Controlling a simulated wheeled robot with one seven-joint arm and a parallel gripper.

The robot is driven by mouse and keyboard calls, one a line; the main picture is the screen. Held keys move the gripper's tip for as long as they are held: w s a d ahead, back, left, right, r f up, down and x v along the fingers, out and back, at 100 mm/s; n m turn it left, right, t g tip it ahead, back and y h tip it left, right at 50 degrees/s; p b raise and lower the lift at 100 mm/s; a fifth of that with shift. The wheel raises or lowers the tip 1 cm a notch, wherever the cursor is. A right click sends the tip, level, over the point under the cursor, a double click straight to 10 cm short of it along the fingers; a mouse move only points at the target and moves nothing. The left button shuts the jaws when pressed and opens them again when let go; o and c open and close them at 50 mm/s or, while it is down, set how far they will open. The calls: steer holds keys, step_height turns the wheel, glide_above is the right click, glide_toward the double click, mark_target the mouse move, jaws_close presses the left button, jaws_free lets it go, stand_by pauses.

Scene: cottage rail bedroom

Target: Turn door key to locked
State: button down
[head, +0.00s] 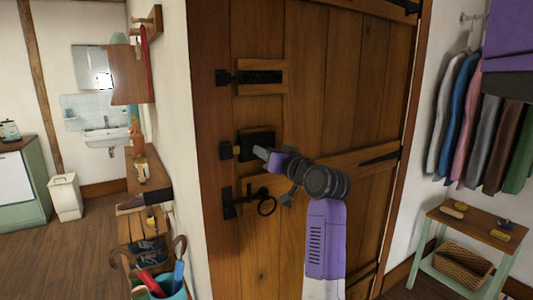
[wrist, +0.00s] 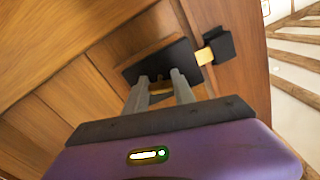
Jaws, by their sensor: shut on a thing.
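The wooden door (head: 334,75) stands shut in the middle of the head view. Its black lock (head: 262,140) is at mid height near the left edge, with a keeper (head: 225,150) beside it on the frame. In the wrist view the lock (wrist: 178,52) and keeper (wrist: 219,46) are close, and a brass bolt (wrist: 205,56) spans the gap between them. My gripper (head: 262,154) is at the lock. In the wrist view its fingers (wrist: 160,84) are shut on a small brass piece, seemingly the key (wrist: 160,87), mostly hidden between the fingertips.
A sliding bolt (head: 262,77) is above the lock. A latch with a ring handle (head: 266,205) is below it. A shoe bench (head: 140,232) and umbrella bucket (head: 170,290) stand left. A side table (head: 475,222) and hanging clothes (head: 480,120) are right.

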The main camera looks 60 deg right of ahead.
steer(key=shift+f+n, duration=0.15)
steer(key=shift+n, duration=1.25)
steer(key=c, duration=1.1)
jaws_free()
steer(key=shift+o, duration=0.3)
steer(key=b+v, duration=0.1)
steer(key=v, duration=0.7)
steer(key=shift+w+d, duration=0.1)
